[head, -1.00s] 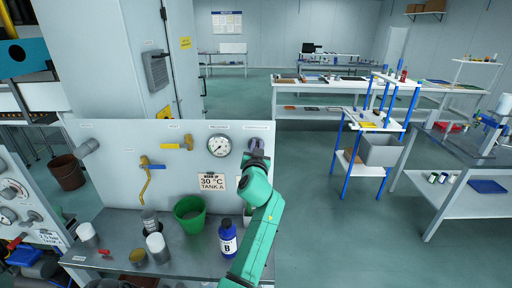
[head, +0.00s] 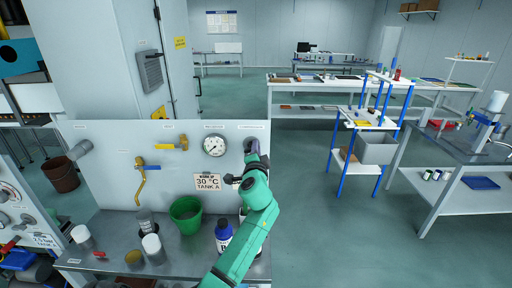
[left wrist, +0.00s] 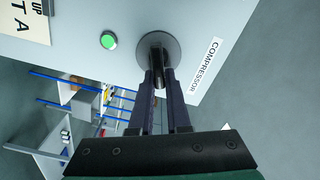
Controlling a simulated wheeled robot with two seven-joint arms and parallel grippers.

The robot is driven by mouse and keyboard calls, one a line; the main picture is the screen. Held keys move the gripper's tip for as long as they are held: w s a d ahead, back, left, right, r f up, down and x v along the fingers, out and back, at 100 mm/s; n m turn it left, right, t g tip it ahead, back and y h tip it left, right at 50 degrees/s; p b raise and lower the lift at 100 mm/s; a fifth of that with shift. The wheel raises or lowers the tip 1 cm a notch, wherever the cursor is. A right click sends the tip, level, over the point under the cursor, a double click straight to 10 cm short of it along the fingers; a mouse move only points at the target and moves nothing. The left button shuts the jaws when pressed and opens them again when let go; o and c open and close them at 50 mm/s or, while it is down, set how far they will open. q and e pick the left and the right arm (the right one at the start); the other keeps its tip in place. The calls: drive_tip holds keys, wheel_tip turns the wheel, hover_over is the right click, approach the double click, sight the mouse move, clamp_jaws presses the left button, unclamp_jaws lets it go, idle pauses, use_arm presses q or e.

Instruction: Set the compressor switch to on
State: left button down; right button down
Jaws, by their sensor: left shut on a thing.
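The compressor switch is a round grey disc (left wrist: 172,40) with a dark handle (left wrist: 160,57), on the panel beside the COMPRESSOR label (left wrist: 203,72). My left gripper (left wrist: 160,78) is shut on the handle, one finger on each side. In the head view my left gripper (head: 251,152) is at the panel's upper right, under the compressor label (head: 254,126), and mostly hides the switch. A green lamp (left wrist: 108,40) near the disc looks lit in the left wrist view. My right gripper is not in view.
The panel (head: 105,165) also carries a gauge (head: 214,145), yellow valve handles (head: 141,172) and a 30 °C TANK A sign (head: 208,182). On the bench below stand a green bucket (head: 186,216), a blue bottle (head: 223,236) and white-topped cups (head: 152,246). Free floor lies right of the panel.

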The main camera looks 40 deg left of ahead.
use_arm(q)
drive_tip(key=m, duration=0.4)
drive_tip(key=shift+f+p, duration=0.15)
drive_tip(key=shift+p, duration=0.25)
drive_tip(key=shift+m, duration=0.3)
drive_tip(key=c, duration=0.9)
unclamp_jaws()
drive_tip(key=shift+a, duration=0.1)
drive_tip(key=shift+w+a+f, duration=0.1)
drive_tip(key=shift+a+f, duration=0.05)
drive_tip(key=shift+f, duration=0.1)
drive_tip(key=shift+s+d, duration=0.2)
drive_tip(key=shift+d, duration=0.1)
drive_tip(key=b+v, duration=0.3)
drive_tip(key=v, duration=1.1)
drive_tip(key=shift+a+b, duration=0.1)
drive_tip(key=shift+b, duration=0.25)
